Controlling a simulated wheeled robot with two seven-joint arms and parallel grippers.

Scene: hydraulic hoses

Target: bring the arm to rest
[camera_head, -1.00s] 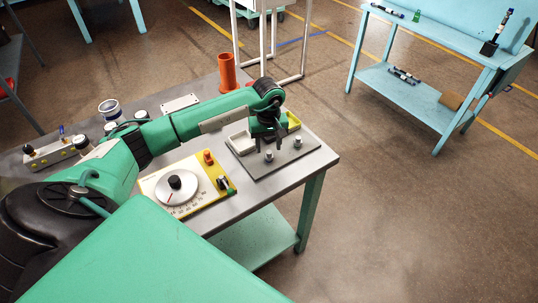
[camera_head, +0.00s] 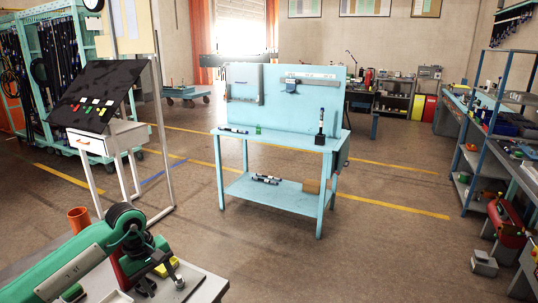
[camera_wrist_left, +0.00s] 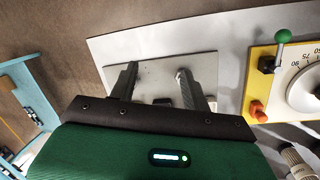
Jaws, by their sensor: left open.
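My left arm (camera_head: 70,268) comes in from the lower left in the head view, over the grey workbench (camera_head: 208,292). My left gripper (camera_head: 147,286) points down at the bench's right end, partly hidden by its own wrist. In the left wrist view the two fingers of my left gripper (camera_wrist_left: 156,74) are apart, with nothing clearly held between them. They are over a grey plate (camera_wrist_left: 150,72). A metal peg (camera_head: 179,283) stands beside the gripper in the head view. My right gripper is in neither view.
A yellow dial panel (camera_wrist_left: 259,85) with a green-knobbed lever (camera_wrist_left: 282,36) lies right of the gripper. An orange cylinder (camera_head: 79,220) stands behind the arm. A light-blue bench (camera_head: 283,140) stands ahead, with open floor (camera_head: 390,230) between.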

